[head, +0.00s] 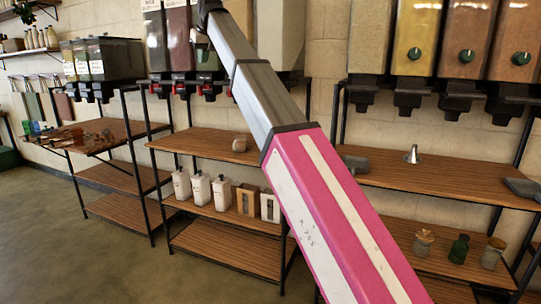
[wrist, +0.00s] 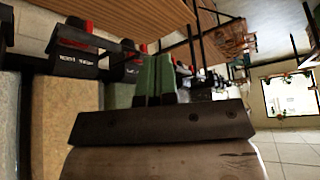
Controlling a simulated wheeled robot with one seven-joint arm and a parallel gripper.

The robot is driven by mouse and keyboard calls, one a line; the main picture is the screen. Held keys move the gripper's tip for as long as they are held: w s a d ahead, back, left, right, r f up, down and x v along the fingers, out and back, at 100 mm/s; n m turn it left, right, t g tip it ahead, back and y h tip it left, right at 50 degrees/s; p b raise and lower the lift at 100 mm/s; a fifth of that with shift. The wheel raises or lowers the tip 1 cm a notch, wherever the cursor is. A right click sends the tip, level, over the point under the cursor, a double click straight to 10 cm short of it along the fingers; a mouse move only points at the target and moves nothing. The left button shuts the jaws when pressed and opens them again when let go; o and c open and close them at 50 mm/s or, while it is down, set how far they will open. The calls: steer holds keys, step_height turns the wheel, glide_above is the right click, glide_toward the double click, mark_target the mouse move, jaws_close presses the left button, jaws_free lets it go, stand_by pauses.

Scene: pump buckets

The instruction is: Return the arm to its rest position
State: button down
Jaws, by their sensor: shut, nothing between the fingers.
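My arm, pink and white then grey, reaches up and away across the head view, toward the dispensers at the back wall. Its far end is small there, near the top, in front of the dispenser bins. In the wrist view my gripper (wrist: 156,60) shows two green fingers side by side, pressed together with nothing between them. A dark bar and a brown body sit behind the fingers and hide part of the scene.
Dispensers (head: 415,45) with dark spouts hang above the right wooden shelf (head: 440,178). White bottles (head: 200,188) stand on the middle rack's lower shelf. Jars (head: 459,248) stand on the right rack's lower shelf. Clear bins (head: 103,60) are at the left. Open floor (head: 60,235) lies at lower left.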

steer(key=d+f+m+g+h, duration=0.1)
steer(key=d+f, duration=0.6)
steer(key=f, duration=0.7)
steer(key=d+f+m, duration=0.1)
steer(key=d+f, duration=0.7)
steer(key=f, duration=0.7)
steer(key=d+f+m+g+h, duration=0.15)
steer(key=d+f, duration=0.55)
steer(key=f, duration=0.7)
steer(key=s+d+f+m, duration=0.1)
steer(key=s+d+f, duration=0.6)
steer(key=f, duration=0.3)
steer(key=s+d+f+m+g, duration=0.1)
steer(key=s+d+f, duration=0.6)
steer(key=s+f, duration=0.2)
steer(key=s+d+f+m+g, duration=0.1)
steer(key=s+d+f+m, duration=0.1)
steer(key=s+d+f, duration=0.6)
step_height(320, 180, down, 5)
steer(key=shift+r+h, duration=0.2)
steer(key=shift+h, duration=0.25)
